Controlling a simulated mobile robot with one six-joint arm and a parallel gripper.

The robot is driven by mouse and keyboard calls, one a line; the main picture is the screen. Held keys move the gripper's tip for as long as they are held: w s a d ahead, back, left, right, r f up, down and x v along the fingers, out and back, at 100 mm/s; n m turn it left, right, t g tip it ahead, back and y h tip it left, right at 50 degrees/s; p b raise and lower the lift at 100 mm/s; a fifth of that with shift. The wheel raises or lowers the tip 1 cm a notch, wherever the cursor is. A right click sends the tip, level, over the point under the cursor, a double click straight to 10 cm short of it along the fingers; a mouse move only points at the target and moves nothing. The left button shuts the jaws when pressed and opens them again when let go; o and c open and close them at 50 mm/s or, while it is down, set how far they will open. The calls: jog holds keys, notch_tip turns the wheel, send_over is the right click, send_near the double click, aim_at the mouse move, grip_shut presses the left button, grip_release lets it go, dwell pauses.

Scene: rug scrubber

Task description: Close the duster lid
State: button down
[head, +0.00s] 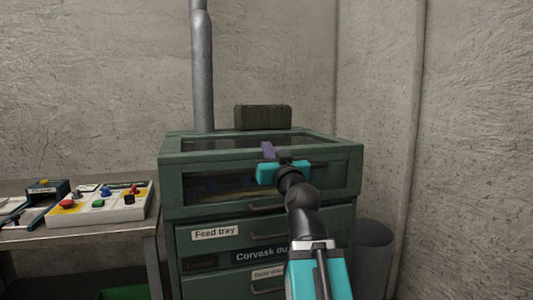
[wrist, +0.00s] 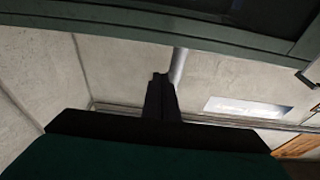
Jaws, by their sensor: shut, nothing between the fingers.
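The duster is a green cabinet labelled "Corvask du…", its label partly hidden by my arm. Its lid (head: 225,143) is a green frame with a dark clear pane. The lid lies about flat across the top in the head view; I cannot tell whether a small gap is left under its front edge. My gripper (head: 268,150) is shut and empty, its fingertips at the lid's front edge, right of the middle. I cannot tell whether they touch it. In the wrist view the shut fingers (wrist: 162,97) point toward a dark green frame edge (wrist: 150,32).
A dark ribbed box (head: 263,117) and a grey pipe (head: 202,70) stand at the cabinet's back. A feed tray drawer (head: 215,233) is below the front window. A bench (head: 100,231) with a parts board (head: 115,208) is at left, a grey bin (head: 373,240) at right.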

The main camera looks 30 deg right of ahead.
jog(key=shift+b+v, duration=1.9)
jog(key=shift+b, duration=0.75)
jog(key=shift+f, duration=0.15)
